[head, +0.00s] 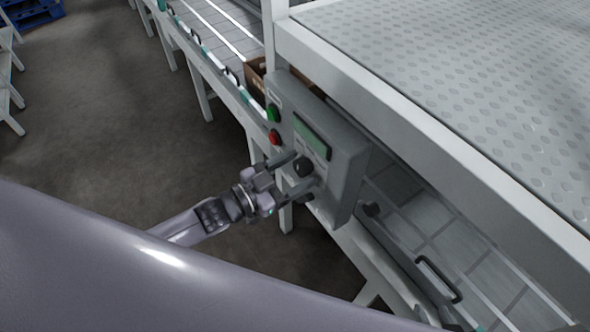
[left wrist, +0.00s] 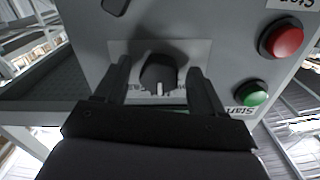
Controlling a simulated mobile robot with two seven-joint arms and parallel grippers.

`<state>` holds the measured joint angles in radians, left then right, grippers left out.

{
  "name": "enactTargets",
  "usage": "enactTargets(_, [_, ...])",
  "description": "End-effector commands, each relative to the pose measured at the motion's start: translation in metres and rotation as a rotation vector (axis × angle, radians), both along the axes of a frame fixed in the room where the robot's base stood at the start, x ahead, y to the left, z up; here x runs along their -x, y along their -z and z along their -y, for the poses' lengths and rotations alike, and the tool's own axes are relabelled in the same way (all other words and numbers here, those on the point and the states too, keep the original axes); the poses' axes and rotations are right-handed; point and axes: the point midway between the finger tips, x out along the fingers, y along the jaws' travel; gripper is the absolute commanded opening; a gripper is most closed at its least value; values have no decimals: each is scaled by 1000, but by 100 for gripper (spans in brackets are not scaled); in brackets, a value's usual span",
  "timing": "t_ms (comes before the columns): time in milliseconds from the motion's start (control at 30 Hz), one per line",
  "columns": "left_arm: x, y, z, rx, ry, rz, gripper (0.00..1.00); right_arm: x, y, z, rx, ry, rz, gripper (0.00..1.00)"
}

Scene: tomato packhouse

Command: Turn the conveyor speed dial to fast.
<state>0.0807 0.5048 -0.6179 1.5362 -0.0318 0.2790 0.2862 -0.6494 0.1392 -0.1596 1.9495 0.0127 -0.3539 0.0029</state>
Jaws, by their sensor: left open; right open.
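The conveyor speed dial (head: 303,166) is a dark round knob on the front of the grey control box (head: 350,165). In the left wrist view the dial (left wrist: 158,70) has a white pointer mark towards the bottom of the picture. Its label plate is partly covered and the lettering is too small to read. My left gripper (head: 291,174) is open at the box front. In the left wrist view its two fingers (left wrist: 160,72) stand on either side of the dial, with gaps visible. My right gripper is out of view.
A green Start button (left wrist: 250,92) and a red button (left wrist: 282,40) sit beside the dial. A greenish display (head: 312,135) is on the box. The conveyor (head: 222,35) runs behind, with a brown crate (head: 256,78) on it. A textured metal cover (head: 480,90) lies right.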

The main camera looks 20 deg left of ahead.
Motion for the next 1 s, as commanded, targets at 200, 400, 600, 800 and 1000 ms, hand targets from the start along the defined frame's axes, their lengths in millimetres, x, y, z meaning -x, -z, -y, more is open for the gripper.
enactTargets(200, [0, 0, 0, 0, 0, 0, 69, 0, 0, 0, -1, 1, 0, 43])
enactTargets(400, [0, 0, 0, 0, 0, 0, 13, 0, 0, 0, 0, 0, 0, 43])
enactTargets(600, [0, 0, 0, -5, 0, 4, 13, 0, 0, 0, 0, 0, 0, 43])
enactTargets(800, [0, 0, 0, -47, 0, 37, 13, 0, -1, 0, 0, 0, 0, 43])
enactTargets(1000, [-1, 0, 0, -146, -1, 115, 13, 0, -1, 0, 0, 0, 0, 43])
